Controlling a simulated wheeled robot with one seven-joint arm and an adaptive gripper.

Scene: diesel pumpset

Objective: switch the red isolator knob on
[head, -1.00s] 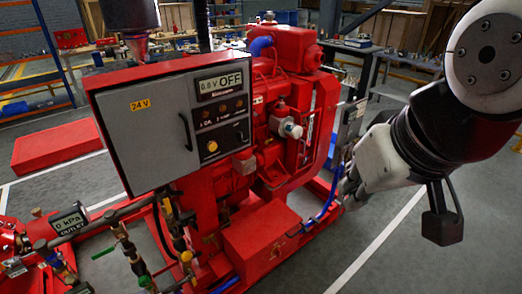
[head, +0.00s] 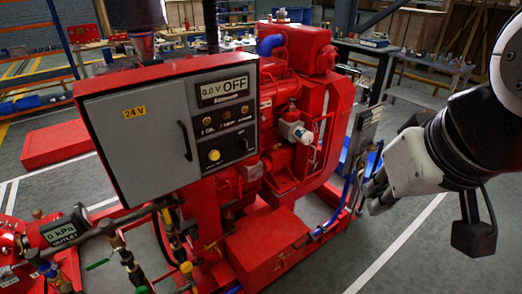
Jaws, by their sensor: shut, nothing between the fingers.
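My gripper (head: 371,196) is at the right, low beside the pumpset, with its fingers together and empty. It is right of a narrow grey upright panel (head: 362,135) at the engine's right end, and seems apart from it. I cannot make out the red isolator knob; it may be too small, turned away or hidden. A yellow button (head: 214,155) and a dark switch (head: 243,145) sit below the display.
The red engine (head: 300,60) and its red base box (head: 268,243) fill the middle. Pipes and a gauge reading 0 kPa (head: 64,227) stand at the lower left. Grey floor (head: 430,240) is clear at the lower right. Workbenches stand behind.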

